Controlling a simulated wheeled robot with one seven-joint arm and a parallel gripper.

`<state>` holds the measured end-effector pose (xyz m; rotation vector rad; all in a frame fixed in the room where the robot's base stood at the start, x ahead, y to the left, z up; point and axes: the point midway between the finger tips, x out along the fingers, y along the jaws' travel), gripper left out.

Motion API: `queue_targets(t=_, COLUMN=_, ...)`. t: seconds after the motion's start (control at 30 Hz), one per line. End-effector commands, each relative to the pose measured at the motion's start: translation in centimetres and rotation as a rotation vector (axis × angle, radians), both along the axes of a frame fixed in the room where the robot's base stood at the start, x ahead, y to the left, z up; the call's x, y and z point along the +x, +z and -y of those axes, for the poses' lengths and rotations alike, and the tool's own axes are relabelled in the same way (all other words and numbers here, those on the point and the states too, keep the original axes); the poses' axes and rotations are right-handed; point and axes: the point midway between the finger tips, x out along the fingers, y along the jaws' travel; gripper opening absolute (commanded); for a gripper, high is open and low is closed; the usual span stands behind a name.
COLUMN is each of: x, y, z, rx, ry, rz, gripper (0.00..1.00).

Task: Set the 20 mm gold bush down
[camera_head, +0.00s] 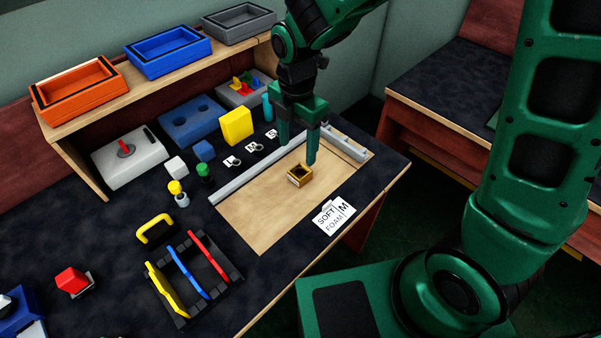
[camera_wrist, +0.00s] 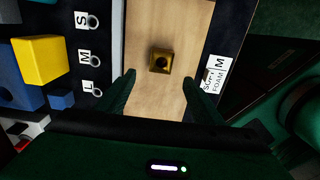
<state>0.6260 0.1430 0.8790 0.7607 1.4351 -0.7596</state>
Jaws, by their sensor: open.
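The gold bush (camera_head: 299,175) is a small square block with a dark round hole. It rests on the tan wooden board (camera_head: 253,207), hole facing up. It also shows in the wrist view (camera_wrist: 161,61), ahead of the fingers and apart from both. My gripper (camera_head: 298,155) is green and open, with its fingers pointing down close to the bush at the board. In the wrist view my gripper (camera_wrist: 156,90) has its two fingers spread wide with nothing between the tips.
A "SOFT FOAM M" card (camera_head: 333,215) lies at the board's front edge. A grey rail (camera_head: 247,174) runs along its back. Rings with S, M, L labels (camera_head: 254,148), a yellow block (camera_head: 236,125) and blue blocks stand behind. The board's left part is clear.

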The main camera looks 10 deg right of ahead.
Motion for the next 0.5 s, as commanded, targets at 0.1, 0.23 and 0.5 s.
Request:
queue_targets(t=0.1, x=-0.1, y=-2.0, z=0.1, rx=-0.003, ry=-0.002, rz=-0.004, gripper=0.61)
queue_targets(t=0.23, x=0.0, y=-3.5, z=0.2, rx=-0.002, ry=-0.003, rz=-0.003, gripper=0.61)
queue_targets(t=0.5, x=0.1, y=-5.4, z=0.4, rx=-0.003, ry=-0.005, rz=-0.003, gripper=0.61)
